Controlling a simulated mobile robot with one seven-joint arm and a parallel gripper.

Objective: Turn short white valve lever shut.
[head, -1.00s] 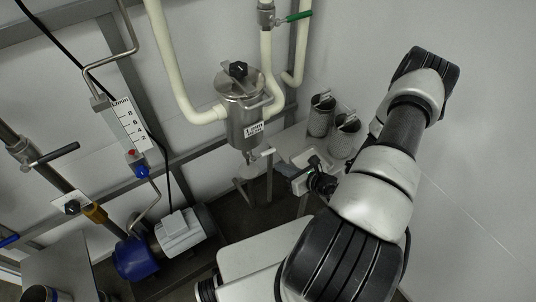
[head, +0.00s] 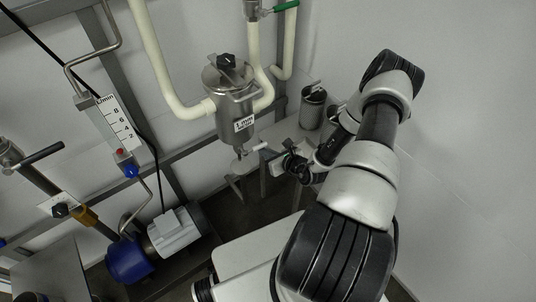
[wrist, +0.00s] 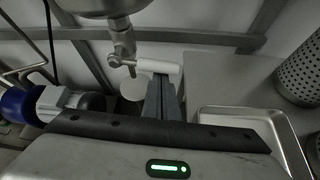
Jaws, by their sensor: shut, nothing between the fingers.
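The short white valve lever (head: 258,147) sticks out to the right from the small valve under the steel filter vessel (head: 230,115). In the wrist view the lever (wrist: 158,67) lies roughly level, with its valve stem (wrist: 123,45) to the left. My gripper (head: 284,158) is just right of the lever in the head view. In the wrist view my gripper (wrist: 162,80) is shut and empty, its fingertips close below the lever's right part. I cannot tell if they touch it. The jaws look small and partly hidden in the head view.
A perforated steel cylinder (head: 313,108) stands on the bench to the right; it also shows in the wrist view (wrist: 301,72). A shallow metal tray (wrist: 250,118) lies below it. A green-handled valve (head: 286,6) is above. A motor pump (head: 172,230) sits low left.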

